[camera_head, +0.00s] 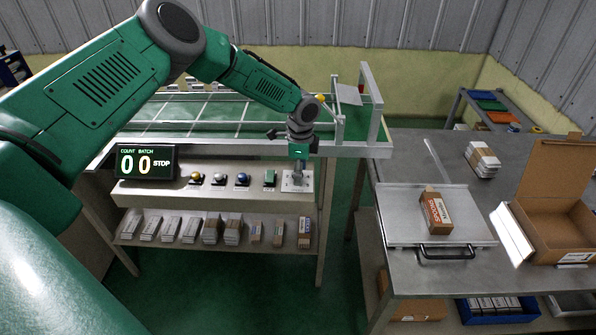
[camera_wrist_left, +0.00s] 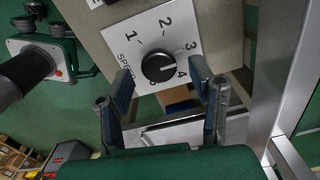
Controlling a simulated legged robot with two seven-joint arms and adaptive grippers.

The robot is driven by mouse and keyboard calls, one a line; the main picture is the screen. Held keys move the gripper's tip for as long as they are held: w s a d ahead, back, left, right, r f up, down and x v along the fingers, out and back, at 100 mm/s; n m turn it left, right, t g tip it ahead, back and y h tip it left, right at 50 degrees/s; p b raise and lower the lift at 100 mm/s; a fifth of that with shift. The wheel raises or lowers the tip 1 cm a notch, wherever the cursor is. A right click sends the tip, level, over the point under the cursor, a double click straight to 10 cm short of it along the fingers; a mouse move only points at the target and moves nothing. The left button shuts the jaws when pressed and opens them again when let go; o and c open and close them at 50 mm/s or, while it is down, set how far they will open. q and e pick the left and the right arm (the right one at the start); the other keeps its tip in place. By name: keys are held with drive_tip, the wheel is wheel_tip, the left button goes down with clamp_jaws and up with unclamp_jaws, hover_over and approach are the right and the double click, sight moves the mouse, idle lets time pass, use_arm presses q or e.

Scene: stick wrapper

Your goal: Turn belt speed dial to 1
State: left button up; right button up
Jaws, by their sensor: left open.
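The belt speed dial (camera_wrist_left: 158,67) is a round black knob on a white plate (camera_wrist_left: 150,40) with numbers and the word SPEED. Its pale mark seems to point toward the 3 to 4 side, but the exact setting is hard to read. In the head view the dial's white plate (camera_head: 290,187) sits at the right end of the control panel, with the knob mostly hidden by the gripper. My left gripper (camera_head: 298,173) is over it. In the wrist view the open fingers (camera_wrist_left: 161,80) lie on either side of the knob, apart from it. My right gripper is not in view.
The conveyor (camera_head: 220,115) runs behind. A grey table (camera_head: 400,165) with a box (camera_head: 560,200) stands at right.

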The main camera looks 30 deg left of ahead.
use_arm(q)
drive_tip(key=shift+d, duration=0.35)
drive_tip(key=shift+a+f, duration=0.15)
drive_tip(key=shift+a, duration=0.25)
drive_tip(key=shift+c, duration=0.8)
drive_tip(key=shift+a+f, duration=0.1)
drive_tip(key=shift+a, duration=0.35)
drive_tip(key=c, duration=0.7)
drive_tip(key=shift+s+a, duration=0.1)
drive_tip(key=shift+a, duration=0.3)
clamp_jaws()
drive_tip(key=shift+d, duration=0.6)
drive_tip(key=shift+w+a, duration=0.2)
drive_tip(key=shift+a, duration=0.1)
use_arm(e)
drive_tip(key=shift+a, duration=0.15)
